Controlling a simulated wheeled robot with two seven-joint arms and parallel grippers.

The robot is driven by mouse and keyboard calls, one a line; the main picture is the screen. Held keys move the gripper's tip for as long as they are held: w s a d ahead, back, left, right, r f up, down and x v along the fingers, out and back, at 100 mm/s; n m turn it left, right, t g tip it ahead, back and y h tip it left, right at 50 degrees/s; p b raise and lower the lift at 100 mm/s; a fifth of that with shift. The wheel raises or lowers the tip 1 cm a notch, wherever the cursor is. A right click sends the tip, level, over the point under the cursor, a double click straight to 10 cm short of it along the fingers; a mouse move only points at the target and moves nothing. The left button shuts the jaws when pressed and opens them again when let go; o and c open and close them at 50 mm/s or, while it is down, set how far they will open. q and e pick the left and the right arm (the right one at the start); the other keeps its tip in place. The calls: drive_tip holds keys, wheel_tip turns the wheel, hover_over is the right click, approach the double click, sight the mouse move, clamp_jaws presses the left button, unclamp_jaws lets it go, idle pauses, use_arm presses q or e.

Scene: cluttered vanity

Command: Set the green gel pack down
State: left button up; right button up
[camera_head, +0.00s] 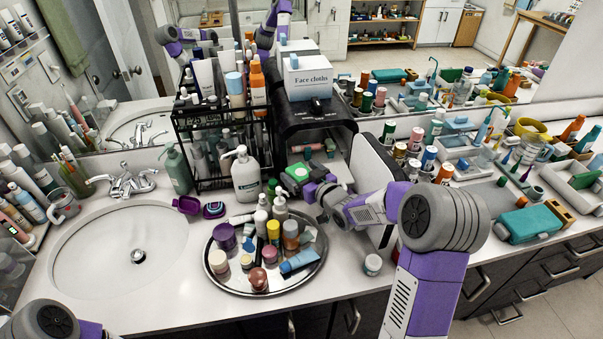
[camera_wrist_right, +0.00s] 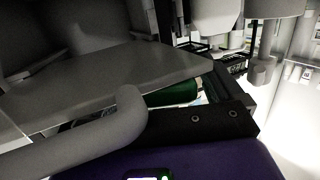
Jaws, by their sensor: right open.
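A green gel pack (camera_head: 296,172) shows at the open front of a black cabinet (camera_head: 312,118) in the head view. My right gripper (camera_head: 312,188) is at this opening, right beside the pack, and its jaws are open. Its fingertips are partly hidden, and I cannot tell whether they touch the pack. In the right wrist view, a dark green shape (camera_wrist_right: 175,94), probably the pack, shows below a grey shelf-like panel (camera_wrist_right: 120,80) and is partly covered. My left gripper is not in view; only part of my left arm shows at the bottom left.
The cabinet's white door (camera_head: 366,165) stands open beside my right forearm. A round tray (camera_head: 213,275) crowded with bottles and jars stands in front. A pump bottle (camera_head: 245,175) stands left of the opening. A box marked Face cloths (camera_head: 308,77) sits on the cabinet.

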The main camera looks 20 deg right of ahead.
drive_tip(key=shift+r, duration=0.1)
drive_tip(key=shift+s+r, duration=0.15)
drive_tip(key=v, duration=1.1)
drive_tip(key=shift+s+p, duration=0.35)
drive_tip(key=shift+p, duration=0.1)
